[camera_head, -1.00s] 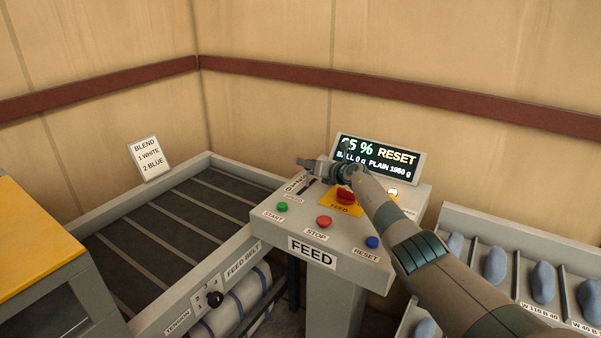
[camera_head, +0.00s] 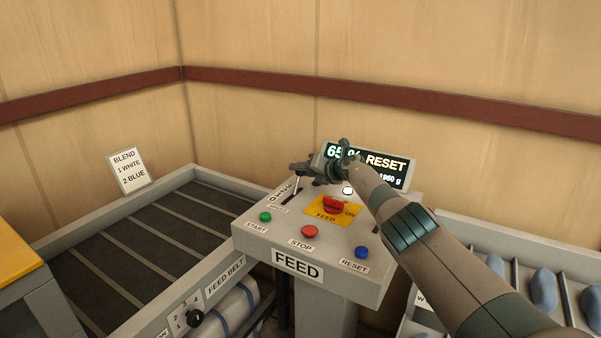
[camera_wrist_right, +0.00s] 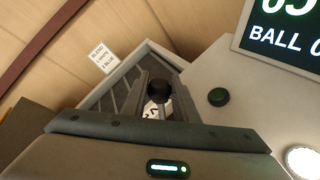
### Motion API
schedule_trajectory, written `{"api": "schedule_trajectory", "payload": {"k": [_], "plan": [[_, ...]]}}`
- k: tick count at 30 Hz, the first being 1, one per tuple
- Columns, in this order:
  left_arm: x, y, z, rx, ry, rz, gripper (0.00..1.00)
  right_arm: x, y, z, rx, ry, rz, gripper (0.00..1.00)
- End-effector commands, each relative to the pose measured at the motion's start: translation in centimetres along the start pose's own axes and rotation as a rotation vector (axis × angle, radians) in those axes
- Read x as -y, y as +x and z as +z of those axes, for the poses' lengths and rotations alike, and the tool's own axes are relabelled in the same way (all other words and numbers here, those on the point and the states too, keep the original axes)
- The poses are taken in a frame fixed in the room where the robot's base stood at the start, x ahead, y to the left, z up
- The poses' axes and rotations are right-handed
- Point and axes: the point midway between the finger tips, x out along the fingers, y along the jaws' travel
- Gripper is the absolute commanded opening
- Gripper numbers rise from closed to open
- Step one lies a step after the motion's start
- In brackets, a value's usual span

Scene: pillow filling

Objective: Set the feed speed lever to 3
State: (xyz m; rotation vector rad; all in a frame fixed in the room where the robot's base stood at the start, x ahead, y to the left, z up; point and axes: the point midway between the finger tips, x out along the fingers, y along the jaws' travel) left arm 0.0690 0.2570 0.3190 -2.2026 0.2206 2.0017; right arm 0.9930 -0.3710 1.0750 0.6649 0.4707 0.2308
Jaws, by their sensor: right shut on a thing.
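The feed speed lever (camera_head: 297,184) stands up from a slot at the back left of the grey feed console (camera_head: 245,238). My right gripper (camera_head: 298,171) reaches across the console from the right and is shut on the lever's top. In the right wrist view the lever's black round knob (camera_wrist_right: 160,91) sits between the two fingers of this gripper (camera_wrist_right: 160,97). White scale marks (camera_head: 281,192) run beside the slot. They are too small and partly covered, so I cannot tell which number the lever is at. My left gripper is not in view.
The console carries a green START button (camera_head: 265,217), a red STOP button (camera_head: 310,231), a blue RESET button (camera_head: 362,252) and a red switch on a yellow plate (camera_head: 320,207). The display (camera_head: 398,172) behind is partly covered by my arm. The feed belt (camera_head: 120,238) lies left.

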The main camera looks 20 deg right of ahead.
Motion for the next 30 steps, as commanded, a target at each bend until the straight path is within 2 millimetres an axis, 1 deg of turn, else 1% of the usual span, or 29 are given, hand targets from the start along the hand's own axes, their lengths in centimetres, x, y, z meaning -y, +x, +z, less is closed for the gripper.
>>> {"api": "schedule_trajectory", "payload": {"k": [1,10,11,12,13,23,30], "plan": [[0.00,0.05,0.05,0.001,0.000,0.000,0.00,0.29,-0.06,0.06,0.003,-0.003,-0.005,0.00],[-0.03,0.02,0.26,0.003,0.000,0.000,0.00,0.32,-0.06,0.01,0.002,-0.003,-0.005,0.00],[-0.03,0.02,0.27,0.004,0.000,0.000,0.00,0.32,-0.06,0.00,0.002,-0.003,-0.006,0.31],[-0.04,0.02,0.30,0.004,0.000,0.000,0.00,0.32,-0.06,-0.01,0.002,-0.003,-0.005,0.41],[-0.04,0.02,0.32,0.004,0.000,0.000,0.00,0.31,-0.05,-0.02,0.001,-0.003,-0.005,0.45],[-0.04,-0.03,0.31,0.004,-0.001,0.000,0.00,0.14,-0.03,-0.05,0.000,-0.002,-0.002,0.45],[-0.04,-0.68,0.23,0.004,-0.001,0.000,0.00,0.16,-0.54,0.22,0.002,-0.003,-0.004,0.45]]}}
